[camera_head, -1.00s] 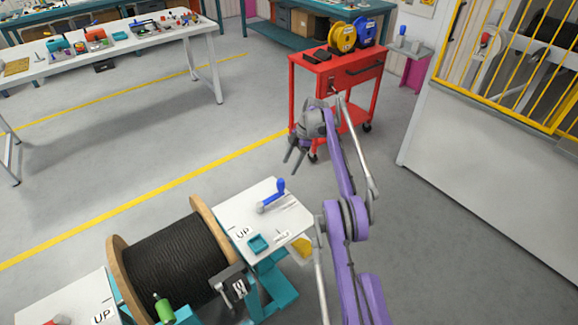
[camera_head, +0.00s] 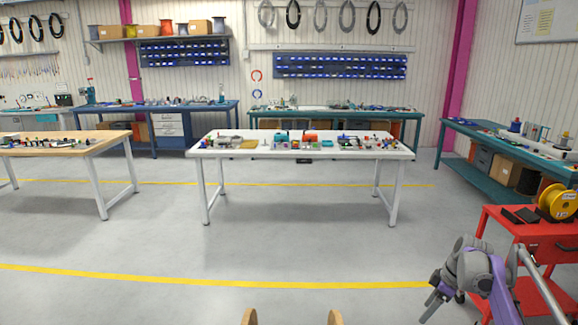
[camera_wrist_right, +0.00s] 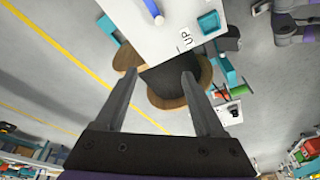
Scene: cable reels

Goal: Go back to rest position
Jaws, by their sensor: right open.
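My right gripper (camera_head: 432,304) hangs at the lower right of the head view, in front of the red cart, clear of everything. In the right wrist view the same gripper (camera_wrist_right: 156,88) has its two fingers apart with nothing between them. Beyond the fingers, well below, is the wooden cable reel (camera_wrist_right: 170,80) with black cable, and next to it a white stand top (camera_wrist_right: 165,28) marked UP with a blue handle and a teal tray. In the head view only the tops of the reel's wooden flanges (camera_head: 250,317) show. My left gripper is not seen clearly in any view.
The red cart (camera_head: 520,240) with a yellow spool (camera_head: 558,203) stands close behind my right gripper. A white table (camera_head: 300,151) with small parts is ahead, a wooden-topped table (camera_head: 65,143) at left. The grey floor between is clear.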

